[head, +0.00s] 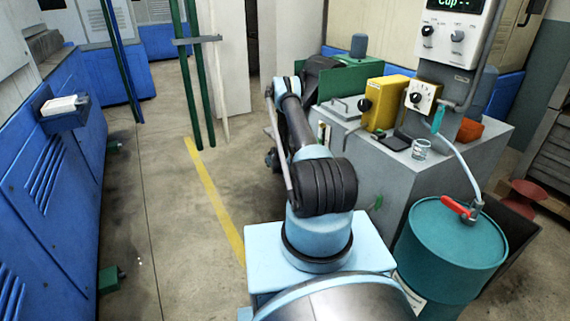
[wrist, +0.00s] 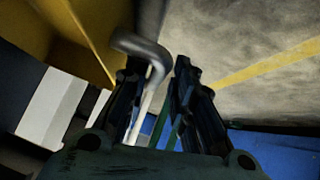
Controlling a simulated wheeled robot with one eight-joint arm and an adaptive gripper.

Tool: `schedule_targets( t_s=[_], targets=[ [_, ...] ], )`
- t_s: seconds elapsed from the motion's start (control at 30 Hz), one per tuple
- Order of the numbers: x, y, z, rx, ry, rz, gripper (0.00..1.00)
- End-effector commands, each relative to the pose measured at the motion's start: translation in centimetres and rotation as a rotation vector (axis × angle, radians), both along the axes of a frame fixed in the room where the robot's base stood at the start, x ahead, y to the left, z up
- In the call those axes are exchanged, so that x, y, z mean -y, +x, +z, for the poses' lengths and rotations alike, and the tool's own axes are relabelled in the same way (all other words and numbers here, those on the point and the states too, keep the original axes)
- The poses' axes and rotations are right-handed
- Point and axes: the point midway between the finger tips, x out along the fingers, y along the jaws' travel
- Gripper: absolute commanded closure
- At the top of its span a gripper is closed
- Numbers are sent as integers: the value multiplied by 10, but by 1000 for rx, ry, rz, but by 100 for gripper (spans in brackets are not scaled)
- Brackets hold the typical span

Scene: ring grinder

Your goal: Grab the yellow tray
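In the wrist view, a yellow sheet-like part (wrist: 80,40), apparently the yellow tray, fills the upper left. A bent grey bar (wrist: 142,48), like a handle, extends from beside it toward my gripper (wrist: 158,68). My gripper's two dark fingers stand apart, and the bar passes into the gap between them. I see a gap at the right finger; contact at the left finger is unclear.
In the head view, a grey machine (head: 470,165) carries a yellow control box (head: 386,103) with a knob and a glass (head: 421,149). A teal drum (head: 450,240) stands at right. Blue cabinets (head: 60,170) line the left. Green posts (head: 197,85) stand beyond clear floor.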

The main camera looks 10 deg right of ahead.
Motion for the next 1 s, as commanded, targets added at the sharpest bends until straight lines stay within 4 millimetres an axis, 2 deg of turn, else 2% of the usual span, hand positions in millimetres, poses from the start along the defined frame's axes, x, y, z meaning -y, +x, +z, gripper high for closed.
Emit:
schedule_targets(
  t_s=[0.13,0.23,0.73,0.87,1.0],
  targets=[
    [4,0,0,0,-1,-4,77],
    [7,0,0,0,0,-6,100],
    [6,-1,5,1,-1,-8,100],
    [3,-2,17,1,0,-10,100],
    [3,-3,37,1,0,-9,100]
  ],
)
